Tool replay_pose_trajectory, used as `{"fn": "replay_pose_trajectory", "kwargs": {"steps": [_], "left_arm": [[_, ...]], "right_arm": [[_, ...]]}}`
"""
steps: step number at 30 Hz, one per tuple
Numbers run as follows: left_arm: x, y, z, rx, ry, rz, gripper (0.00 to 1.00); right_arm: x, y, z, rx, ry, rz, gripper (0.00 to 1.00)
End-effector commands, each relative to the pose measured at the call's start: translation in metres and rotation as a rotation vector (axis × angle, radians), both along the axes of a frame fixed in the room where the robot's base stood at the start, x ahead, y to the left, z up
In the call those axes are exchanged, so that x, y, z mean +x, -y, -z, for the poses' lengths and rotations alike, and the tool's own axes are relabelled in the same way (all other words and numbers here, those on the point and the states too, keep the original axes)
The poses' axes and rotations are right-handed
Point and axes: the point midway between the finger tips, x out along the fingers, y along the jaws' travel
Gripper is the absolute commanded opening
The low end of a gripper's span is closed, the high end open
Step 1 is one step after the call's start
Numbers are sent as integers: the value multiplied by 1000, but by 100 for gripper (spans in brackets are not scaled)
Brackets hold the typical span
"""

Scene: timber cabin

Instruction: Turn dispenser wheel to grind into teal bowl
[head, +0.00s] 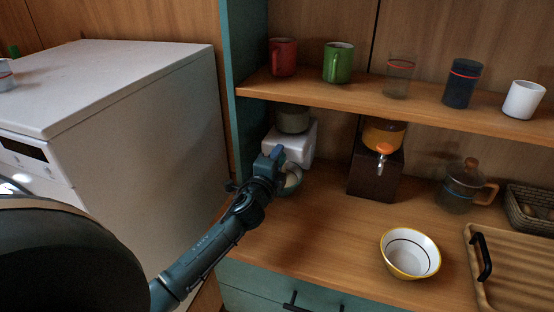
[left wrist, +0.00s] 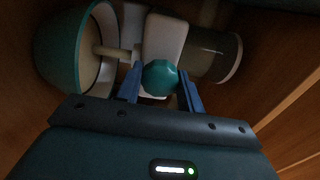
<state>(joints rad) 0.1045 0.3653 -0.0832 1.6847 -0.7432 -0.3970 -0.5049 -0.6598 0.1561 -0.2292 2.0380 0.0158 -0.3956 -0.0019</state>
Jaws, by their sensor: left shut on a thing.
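The dispenser (head: 300,143) is a white unit with a grey hopper (head: 292,119), standing at the left end of the counter under the shelf. In the left wrist view its round teal wheel (left wrist: 160,77) sits between the fingers of my left gripper (left wrist: 160,88), which is shut on it. In the head view the left gripper (head: 273,160) covers the wheel. The teal bowl (left wrist: 62,50), pale inside, stands at the dispenser's spout (left wrist: 112,52); in the head view the bowl (head: 292,184) is partly hidden behind the gripper. Its contents cannot be made out. My right gripper is out of view.
A teal cabinet side panel (head: 241,60) rises left of the dispenser. A shelf (head: 430,107) with several cups runs above. A dark dispenser with an orange tap (head: 374,178) stands to the right. A yellow-rimmed bowl (head: 410,254) and a wooden tray (head: 510,265) lie nearer the front.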

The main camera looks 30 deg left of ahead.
Motion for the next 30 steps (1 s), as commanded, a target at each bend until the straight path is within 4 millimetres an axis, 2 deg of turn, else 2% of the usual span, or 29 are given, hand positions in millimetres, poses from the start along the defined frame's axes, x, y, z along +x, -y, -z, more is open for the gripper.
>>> {"fn": "replay_pose_trajectory", "kwargs": {"steps": [9,10,17,26,30], "left_arm": [[0,0,1,1,-1,0,15],[0,0,1,1,-1,0,39],[0,0,0,0,-1,0,58],[-2,1,1,0,-1,0,59],[-16,4,2,0,-2,0,59]], "right_arm": [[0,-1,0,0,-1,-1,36],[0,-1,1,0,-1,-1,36],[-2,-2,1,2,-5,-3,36],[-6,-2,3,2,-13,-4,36],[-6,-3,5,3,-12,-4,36]]}}
